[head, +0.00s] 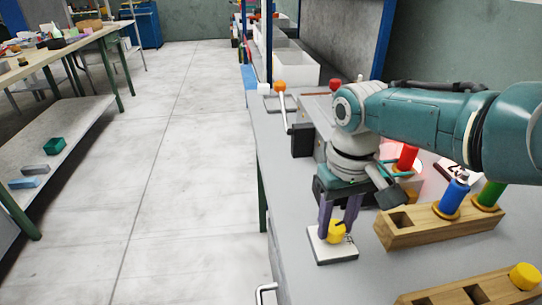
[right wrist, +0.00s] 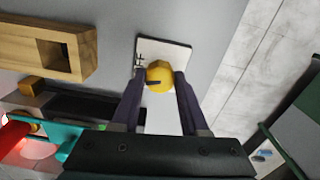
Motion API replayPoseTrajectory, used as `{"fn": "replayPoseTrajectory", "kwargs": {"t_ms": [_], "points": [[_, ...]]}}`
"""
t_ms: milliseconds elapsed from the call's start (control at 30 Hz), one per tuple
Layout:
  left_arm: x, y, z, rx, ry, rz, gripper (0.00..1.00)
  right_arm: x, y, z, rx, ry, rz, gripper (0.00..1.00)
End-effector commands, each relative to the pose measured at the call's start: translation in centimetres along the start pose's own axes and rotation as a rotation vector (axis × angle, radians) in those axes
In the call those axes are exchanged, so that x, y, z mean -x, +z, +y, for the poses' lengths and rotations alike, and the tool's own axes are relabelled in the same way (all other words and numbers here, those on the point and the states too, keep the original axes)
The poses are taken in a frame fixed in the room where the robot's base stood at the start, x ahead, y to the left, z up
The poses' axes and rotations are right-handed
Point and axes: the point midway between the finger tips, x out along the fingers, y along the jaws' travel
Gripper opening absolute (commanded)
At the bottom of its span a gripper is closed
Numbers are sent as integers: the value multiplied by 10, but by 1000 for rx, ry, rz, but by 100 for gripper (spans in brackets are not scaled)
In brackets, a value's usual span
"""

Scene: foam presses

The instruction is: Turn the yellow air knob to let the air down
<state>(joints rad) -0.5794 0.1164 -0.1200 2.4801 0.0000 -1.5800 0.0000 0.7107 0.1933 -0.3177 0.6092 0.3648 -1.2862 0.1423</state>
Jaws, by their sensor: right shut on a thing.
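The yellow air knob (head: 336,231) stands on a small white plate (head: 345,252) near the bench's left edge. My right gripper (head: 338,226) reaches down over it from above, with its two purple fingers on either side of the knob. In the right wrist view the knob (right wrist: 160,75) sits between the fingertips (right wrist: 160,82), and the fingers are shut on it. A dark mark shows on the knob, and dark lettering, partly hidden, shows on the white plate (right wrist: 176,52). My left gripper is not in view.
A wooden block (head: 400,236) with a square hole holds blue (head: 452,197) and green (head: 490,194) pegs right of the gripper. Another wooden block (head: 460,293) with a yellow peg is nearer. A lever with an orange ball (head: 280,86) stands farther back. Open floor lies left of the bench.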

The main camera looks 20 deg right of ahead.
Motion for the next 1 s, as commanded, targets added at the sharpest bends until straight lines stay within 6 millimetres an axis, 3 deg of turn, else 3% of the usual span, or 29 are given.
{"fn": "replayPoseTrajectory", "kwargs": {"t_ms": [400, 1000], "points": [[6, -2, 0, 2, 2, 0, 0, 1, -1, -1, -257, -2, 1, 0], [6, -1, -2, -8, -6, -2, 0, 1, -1, 0, -326, -2, 2, 0]]}}
